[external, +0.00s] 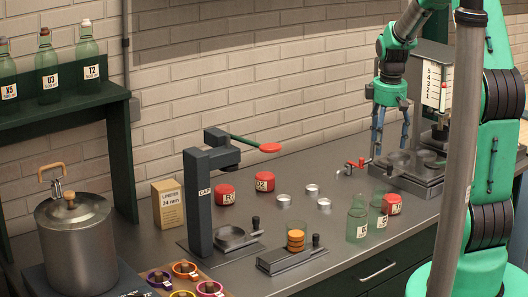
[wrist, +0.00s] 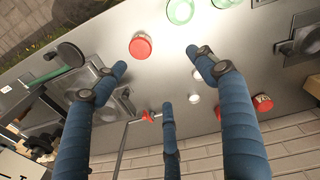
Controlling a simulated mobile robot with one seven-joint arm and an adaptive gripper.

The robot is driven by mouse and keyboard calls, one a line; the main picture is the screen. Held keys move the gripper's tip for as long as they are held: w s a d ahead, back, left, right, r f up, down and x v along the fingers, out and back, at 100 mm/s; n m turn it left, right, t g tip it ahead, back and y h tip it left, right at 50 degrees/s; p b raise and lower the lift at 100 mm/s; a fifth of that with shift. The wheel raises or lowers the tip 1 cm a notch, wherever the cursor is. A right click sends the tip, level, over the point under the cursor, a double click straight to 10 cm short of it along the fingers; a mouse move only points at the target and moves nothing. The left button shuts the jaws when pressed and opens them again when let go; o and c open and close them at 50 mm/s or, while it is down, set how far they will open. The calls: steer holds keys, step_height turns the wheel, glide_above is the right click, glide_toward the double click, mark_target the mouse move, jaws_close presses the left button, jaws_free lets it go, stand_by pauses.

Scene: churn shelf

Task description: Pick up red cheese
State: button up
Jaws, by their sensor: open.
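Three red, round cheeses show in the external view. One cheese (external: 393,204) is at the right, partly behind the glass jars. A second (external: 224,194) and third (external: 265,181), both with pale labels, sit farther left near the wall. My gripper (external: 390,146) hangs open and empty above the counter, near the right-hand machine. In the wrist view, one red cheese (wrist: 141,46) lies beyond the spread blue fingers of my gripper (wrist: 160,66), nearer the left finger. Red cheese also shows at the right (wrist: 262,102), by the wall. No finger appears to touch any cheese.
Green glass jars (external: 357,222) stand close beside the right-hand cheese. A red-handled tap (external: 357,163) and a scale-like machine (external: 408,182) are near my gripper. Small metal lids (external: 284,201) lie mid-counter. A dark press (external: 198,190) and a steel pot (external: 75,250) stand left.

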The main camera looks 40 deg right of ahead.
glide_above(392, 197)
step_height(392, 197, down, 8)
steer(key=shift+s+d+r+n+g, duration=0.15)
steer(key=shift+r+n+g, duration=0.1)
steer(key=shift+n+g, duration=0.15)
steer(key=shift+f, duration=0.15)
steer(key=shift+f+b, duration=0.4)
steer(key=shift+f, duration=3.75)
steer(key=shift+f, duration=0.15)
steer(key=shift+a+f+b, duration=0.2)
steer(key=shift+f+b, duration=0.35)
steer(key=shift+f, duration=1.9)
steer(key=c, duration=1.4)
steer(key=shift+o, duration=0.2)
